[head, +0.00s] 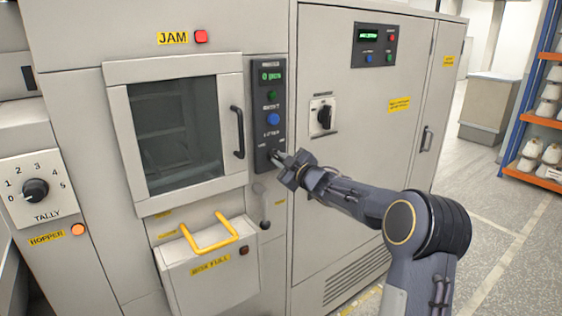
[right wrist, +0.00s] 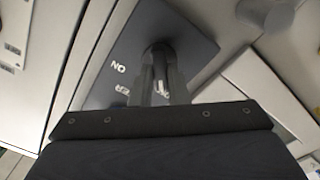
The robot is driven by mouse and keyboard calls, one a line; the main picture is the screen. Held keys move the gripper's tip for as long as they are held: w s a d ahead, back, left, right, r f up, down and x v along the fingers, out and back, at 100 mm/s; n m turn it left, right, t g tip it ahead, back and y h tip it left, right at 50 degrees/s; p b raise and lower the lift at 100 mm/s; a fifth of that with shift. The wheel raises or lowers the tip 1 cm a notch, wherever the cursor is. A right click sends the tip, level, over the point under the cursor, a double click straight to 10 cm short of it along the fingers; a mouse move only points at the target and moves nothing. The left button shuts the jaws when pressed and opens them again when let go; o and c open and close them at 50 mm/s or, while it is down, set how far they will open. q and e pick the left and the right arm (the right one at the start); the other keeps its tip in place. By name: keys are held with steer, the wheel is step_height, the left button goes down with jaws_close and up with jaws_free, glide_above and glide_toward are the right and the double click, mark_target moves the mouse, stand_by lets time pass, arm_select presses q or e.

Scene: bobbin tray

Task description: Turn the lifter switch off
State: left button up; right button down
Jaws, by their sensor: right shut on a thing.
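The lifter switch (head: 273,155) is a small dark knob low on the dark control panel (head: 262,100), under the word LIFTER. My right gripper (head: 283,160) reaches it from the right, its fingertips at the knob. In the right wrist view my right gripper (right wrist: 162,88) has its fingers shut on the lifter switch (right wrist: 158,50). The letters ON show beside it on the panel, and other lettering is partly hidden by the fingers. The fingers hide much of the switch, and I cannot tell its exact setting. My left gripper is not in view.
A window door (head: 175,135) with a dark handle (head: 238,132) is left of the panel. Below stands a box with a yellow handle (head: 208,238). A grey lever (head: 262,205) hangs under the panel. A cabinet with a rotary switch (head: 322,117) is on the right.

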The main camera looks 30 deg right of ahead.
steer(key=c, duration=1.4)
jaws_free()
steer(key=s+b, duration=0.1)
steer(key=s, duration=0.6)
steer(key=shift+s+d+b, duration=0.35)
steer(key=shift+s, duration=0.05)
steer(key=s+a+f+m+g+h, duration=0.2)
steer(key=s+a+m+g, duration=0.15)
steer(key=s, duration=0.45)
steer(key=s+a+f+m+g+h, duration=0.1)
steer(key=s+a+m+g+h, duration=0.15)
steer(key=s+m, duration=0.4)
steer(key=s+a+f+g+y, duration=0.3)
steer(key=s+a+f, duration=0.3)
steer(key=s, duration=0.5)
steer(key=s+a+f+g+y, duration=0.3)
steer(key=s+a+f, duration=0.4)
steer(key=s+a, duration=0.3)
steer(key=shift+s+a+m+y, duration=0.25)
steer(key=shift+s+m+y, duration=0.1)
steer(key=shift+s, duration=0.7)
